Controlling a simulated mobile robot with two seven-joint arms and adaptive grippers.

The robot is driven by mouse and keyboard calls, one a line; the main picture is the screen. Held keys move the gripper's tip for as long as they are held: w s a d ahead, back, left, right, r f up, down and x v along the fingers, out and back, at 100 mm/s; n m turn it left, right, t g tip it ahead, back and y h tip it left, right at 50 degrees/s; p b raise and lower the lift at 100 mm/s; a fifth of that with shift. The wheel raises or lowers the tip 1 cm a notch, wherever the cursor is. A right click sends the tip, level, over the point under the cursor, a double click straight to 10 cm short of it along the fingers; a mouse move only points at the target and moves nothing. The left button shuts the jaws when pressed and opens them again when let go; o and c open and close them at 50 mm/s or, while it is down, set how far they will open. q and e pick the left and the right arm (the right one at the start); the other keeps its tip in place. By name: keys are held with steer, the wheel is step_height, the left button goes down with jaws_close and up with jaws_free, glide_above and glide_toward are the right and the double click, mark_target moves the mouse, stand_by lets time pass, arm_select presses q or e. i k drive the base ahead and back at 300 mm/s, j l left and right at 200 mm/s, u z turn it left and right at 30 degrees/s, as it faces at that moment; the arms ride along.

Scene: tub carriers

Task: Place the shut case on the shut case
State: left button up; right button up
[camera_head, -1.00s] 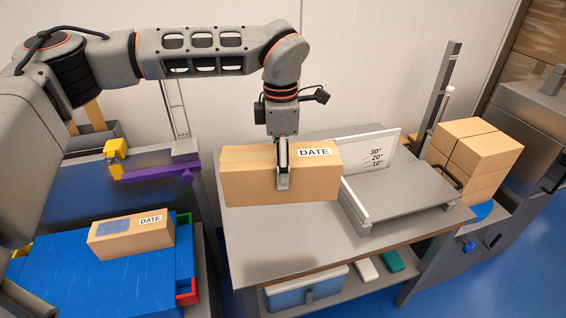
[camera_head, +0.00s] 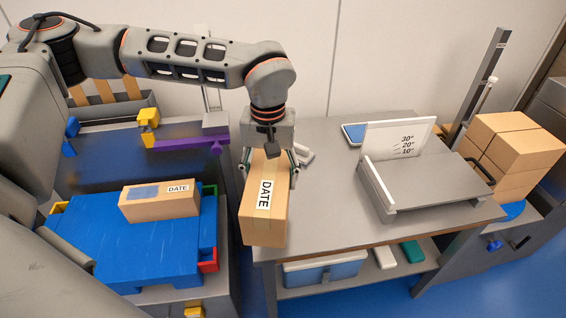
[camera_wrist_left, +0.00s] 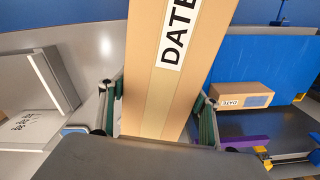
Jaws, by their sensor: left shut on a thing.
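My left gripper (camera_head: 268,165) is shut on a shut brown case (camera_head: 264,212) with a DATE label. It holds the case by its two sides at the left edge of the grey table, with the label upward. The held case also shows in the left wrist view (camera_wrist_left: 165,85), between the fingers (camera_wrist_left: 160,108). A second shut brown case (camera_head: 160,203) with a DATE label and a bluish patch lies on the blue platform (camera_head: 125,250) at the left; it shows in the left wrist view too (camera_wrist_left: 240,96). The two cases are apart. My right gripper is not in view.
A grey table (camera_head: 330,215) carries a slotted fixture with an angle-marked white plate (camera_head: 400,138). Stacked brown boxes (camera_head: 515,150) stand at the right. A purple and yellow clamp-like thing (camera_head: 185,143) lies behind the platform. Coloured corner posts (camera_head: 208,262) edge the platform.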

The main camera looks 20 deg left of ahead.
mark_target(157, 192)
steer(key=k+l+u, duration=0.15)
steer(key=k, duration=0.5)
steer(key=k+j, duration=0.1)
steer(key=j, duration=0.2)
steer(key=k+j, duration=0.1)
steer(key=j, duration=0.15)
steer(key=k+j+u, duration=0.1)
steer(key=j, duration=0.5)
steer(key=i+j, duration=0.25)
steer(key=i, duration=0.3)
